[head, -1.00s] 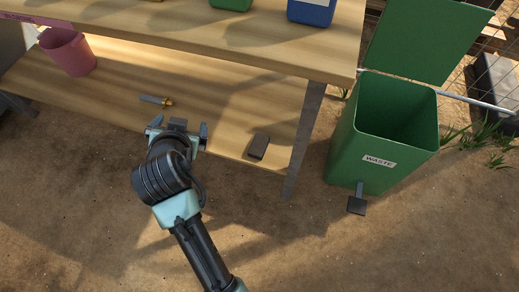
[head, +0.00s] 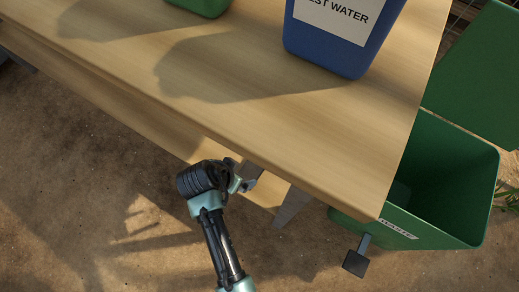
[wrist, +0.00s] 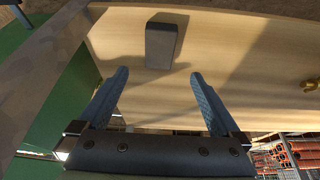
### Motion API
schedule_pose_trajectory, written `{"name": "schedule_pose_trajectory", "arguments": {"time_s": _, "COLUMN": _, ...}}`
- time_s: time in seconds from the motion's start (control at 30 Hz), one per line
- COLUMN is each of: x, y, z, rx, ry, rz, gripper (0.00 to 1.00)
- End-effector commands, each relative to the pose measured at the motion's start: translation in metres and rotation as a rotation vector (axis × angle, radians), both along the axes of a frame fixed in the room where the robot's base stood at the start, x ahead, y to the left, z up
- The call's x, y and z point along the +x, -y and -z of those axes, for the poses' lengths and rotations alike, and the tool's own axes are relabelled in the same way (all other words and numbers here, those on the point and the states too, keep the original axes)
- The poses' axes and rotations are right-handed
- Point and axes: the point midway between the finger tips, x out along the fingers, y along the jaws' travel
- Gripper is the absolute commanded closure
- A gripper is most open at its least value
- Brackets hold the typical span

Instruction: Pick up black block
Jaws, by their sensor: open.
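The black block (wrist: 162,44) is a dark, oblong piece lying on the pale lower wooden shelf (wrist: 230,50), in the upper middle of the wrist view. My gripper (wrist: 158,76) is open, with its two blue fingers spread and nothing between them. The block shows beyond the fingertips, roughly centred on the gap and apart from them. In the head view, my gripper (head: 243,177) is by the table's front edge, partly hidden. I cannot clearly tell the block from the gripper there.
The tabletop (head: 340,140) overhangs the lower shelf and carries a blue container (head: 335,50) and a green one (head: 205,5). A table leg (head: 292,207) stands right of my gripper. A green waste bin (head: 450,170) stands further right. A brass fitting (wrist: 311,85) lies on the shelf.

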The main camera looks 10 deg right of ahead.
Motion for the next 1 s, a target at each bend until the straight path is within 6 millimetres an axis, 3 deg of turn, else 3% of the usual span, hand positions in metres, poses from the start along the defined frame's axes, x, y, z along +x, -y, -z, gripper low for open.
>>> {"name": "schedule_pose_trajectory", "arguments": {"time_s": 0.33, "x": 0.017, "y": 0.014, "z": 0.058, "rx": 0.000, "ry": -0.001, "rz": 0.002, "gripper": 0.00}}
{"name": "schedule_pose_trajectory", "arguments": {"time_s": 0.67, "x": 0.025, "y": 0.020, "z": 0.076, "rx": 0.000, "ry": 0.002, "rz": 0.001, "gripper": 0.00}}
{"name": "schedule_pose_trajectory", "arguments": {"time_s": 1.0, "x": 0.038, "y": 0.032, "z": 0.117, "rx": 0.001, "ry": 0.000, "rz": 0.002, "gripper": 0.00}}
